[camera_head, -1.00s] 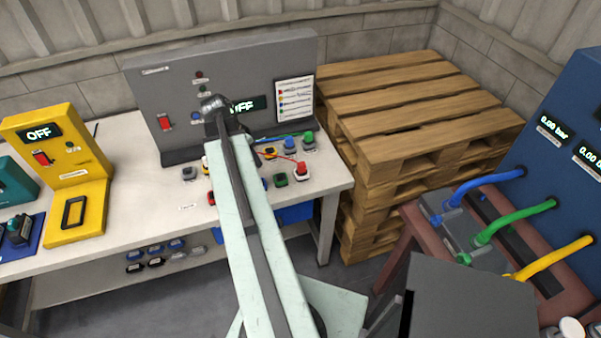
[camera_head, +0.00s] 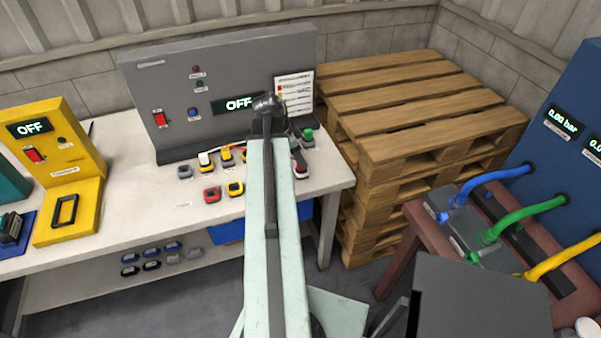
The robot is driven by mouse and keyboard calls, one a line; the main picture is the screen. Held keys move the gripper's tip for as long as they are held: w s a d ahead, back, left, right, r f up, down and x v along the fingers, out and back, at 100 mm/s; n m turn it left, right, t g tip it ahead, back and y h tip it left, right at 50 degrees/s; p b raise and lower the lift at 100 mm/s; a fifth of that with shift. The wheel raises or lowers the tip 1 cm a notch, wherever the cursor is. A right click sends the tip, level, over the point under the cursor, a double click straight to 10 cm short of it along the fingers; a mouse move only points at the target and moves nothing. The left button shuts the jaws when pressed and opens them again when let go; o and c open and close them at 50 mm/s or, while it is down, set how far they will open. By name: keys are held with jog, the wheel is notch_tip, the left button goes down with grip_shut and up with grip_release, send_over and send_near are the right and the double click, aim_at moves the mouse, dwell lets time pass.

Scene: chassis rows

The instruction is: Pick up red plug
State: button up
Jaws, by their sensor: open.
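The red plug (camera_head: 302,170) is near the right end of the white workbench, just right of my arm. My gripper (camera_head: 297,143) is at the end of the pale green arm, above and close to the red plug, and looks open. The arm hides some of the plugs and sockets behind it. I cannot tell whether the gripper touches the plug.
A grey panel (camera_head: 225,75) reading OFF stands behind the plugs. A green plug (camera_head: 308,135) stands close to the gripper. Red (camera_head: 212,194) and yellow (camera_head: 235,188) sockets lie left of the arm. Wooden pallets (camera_head: 420,110) stand right of the bench.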

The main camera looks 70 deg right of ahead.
jog(key=b+x, duration=0.2)
jog(key=x, duration=0.1)
jog(key=shift+f, duration=0.25)
jog(key=shift+r, duration=0.2)
grip_shut()
notch_tip(320, 180, up, 10)
jog(key=p, duration=1)
jog(key=shift+r+p, duration=0.1)
jog(key=shift+p, duration=0.2)
